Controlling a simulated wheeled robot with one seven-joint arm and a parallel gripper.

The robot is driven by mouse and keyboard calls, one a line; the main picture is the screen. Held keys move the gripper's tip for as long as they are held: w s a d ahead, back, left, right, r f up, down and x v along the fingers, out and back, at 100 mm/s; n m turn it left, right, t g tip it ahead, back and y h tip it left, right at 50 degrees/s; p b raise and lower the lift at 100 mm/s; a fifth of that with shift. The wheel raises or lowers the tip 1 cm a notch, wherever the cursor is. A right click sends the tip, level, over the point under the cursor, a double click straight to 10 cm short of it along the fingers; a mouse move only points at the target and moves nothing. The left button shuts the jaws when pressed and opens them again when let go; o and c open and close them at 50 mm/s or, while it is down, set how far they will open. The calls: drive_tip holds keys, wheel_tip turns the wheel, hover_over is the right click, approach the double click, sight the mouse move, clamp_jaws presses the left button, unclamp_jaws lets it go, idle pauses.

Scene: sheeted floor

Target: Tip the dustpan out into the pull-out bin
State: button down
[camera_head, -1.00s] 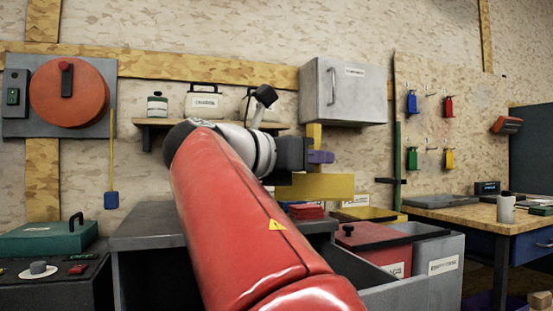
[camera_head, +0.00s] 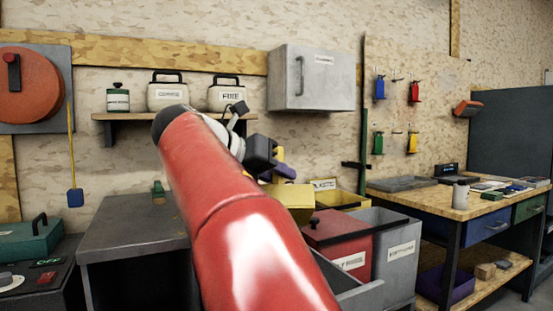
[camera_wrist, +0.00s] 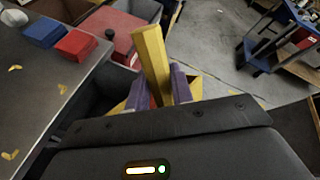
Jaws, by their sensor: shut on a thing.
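The yellow dustpan (camera_head: 292,196) hangs in the air right of my red arm. My gripper (camera_head: 281,170) has purple fingers shut on its upright handle; in the wrist view the yellow handle (camera_wrist: 152,55) stands between the fingers (camera_wrist: 160,88). The pan's inside and contents are hidden. Pull-out bins stand low beyond and below the dustpan: a red lidded bin (camera_head: 340,240), a grey labelled bin (camera_head: 398,252) and a yellow bin (camera_head: 350,201). An open grey drawer front (camera_head: 362,296) shows at the bottom, partly behind my arm. I cannot tell which bin the pan is over.
A grey bench (camera_head: 135,225) stands left of the bins. In the wrist view it carries a red block (camera_wrist: 76,45), a blue block (camera_wrist: 43,31) and small yellow scraps (camera_wrist: 62,88). A wooden worktable (camera_head: 430,197) stands right. Open floor (camera_wrist: 225,45) shows beyond the bins.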

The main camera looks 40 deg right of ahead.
drive_tip(key=shift+w+d+r+n+y+p, duration=0.15)
drive_tip(key=shift+w+d+n+y+p, duration=0.2)
drive_tip(key=shift+p, duration=0.9)
drive_tip(key=shift+w+d+f+n+g+y, duration=0.25)
drive_tip(key=shift+w+d+f+g+y, duration=0.15)
drive_tip(key=shift+w, duration=0.15)
drive_tip(key=shift+w+d+f+n+g+y, duration=0.25)
drive_tip(key=shift+w+d+g+y, duration=0.15)
drive_tip(key=shift+w, duration=0.15)
drive_tip(key=shift+w+d+f+n+g+y, duration=0.25)
drive_tip(key=shift+w+d+n+g+y, duration=0.4)
drive_tip(key=shift+w, duration=0.2)
